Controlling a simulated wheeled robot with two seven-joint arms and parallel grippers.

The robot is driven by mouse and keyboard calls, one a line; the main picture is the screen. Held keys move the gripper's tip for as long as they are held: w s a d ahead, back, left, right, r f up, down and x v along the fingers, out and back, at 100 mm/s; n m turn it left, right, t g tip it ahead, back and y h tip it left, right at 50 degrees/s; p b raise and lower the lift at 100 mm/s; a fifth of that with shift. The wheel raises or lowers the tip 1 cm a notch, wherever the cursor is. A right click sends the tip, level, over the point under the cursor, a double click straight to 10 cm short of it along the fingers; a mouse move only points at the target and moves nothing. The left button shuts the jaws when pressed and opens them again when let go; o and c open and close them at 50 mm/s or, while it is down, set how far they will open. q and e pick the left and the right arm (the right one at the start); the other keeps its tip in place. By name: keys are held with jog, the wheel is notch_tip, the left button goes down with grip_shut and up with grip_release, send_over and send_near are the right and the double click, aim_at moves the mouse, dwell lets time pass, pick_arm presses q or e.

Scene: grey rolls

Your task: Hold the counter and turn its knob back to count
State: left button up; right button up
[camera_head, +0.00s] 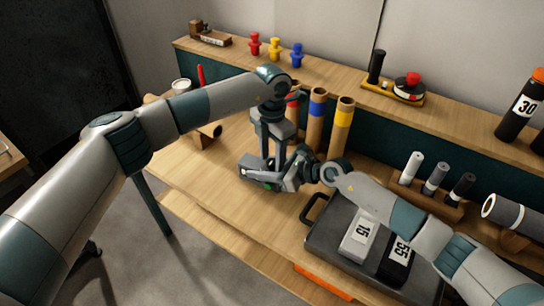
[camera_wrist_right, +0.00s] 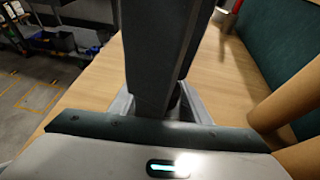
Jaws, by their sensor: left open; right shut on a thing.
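In the head view my left gripper (camera_head: 266,155) points down from above the middle of the table. My right gripper (camera_head: 264,176) reaches in from the right, low over the wooden top, directly below the left one. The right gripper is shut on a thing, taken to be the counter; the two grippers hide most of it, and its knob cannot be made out. The left gripper is open; whether it touches the knob cannot be told. In the right wrist view a dark grey upright block (camera_wrist_right: 160,50) fills the middle, in front of my right gripper's housing; its identity is unclear.
Tubes with red, blue and yellow bands (camera_head: 317,118) stand just behind the grippers. A grey case (camera_head: 325,236) with labelled blocks lies to the right. A rack with several small rolls (camera_head: 437,178) is farther right. The table's front left is clear.

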aim_at(272, 161)
pick_arm(q)
notch_tip(272, 161, up, 12)
dwell(0.6)
jog(key=shift+f, duration=0.1)
pick_arm(e)
jog(key=o, duration=1.4)
jog(key=shift+c, duration=0.2)
jog(key=shift+s+d, duration=0.1)
jog(key=v, duration=1.1)
jog(key=shift+s+d+r, duration=0.2)
jog(key=shift+d, duration=0.1)
jog(key=shift+a, duration=0.1)
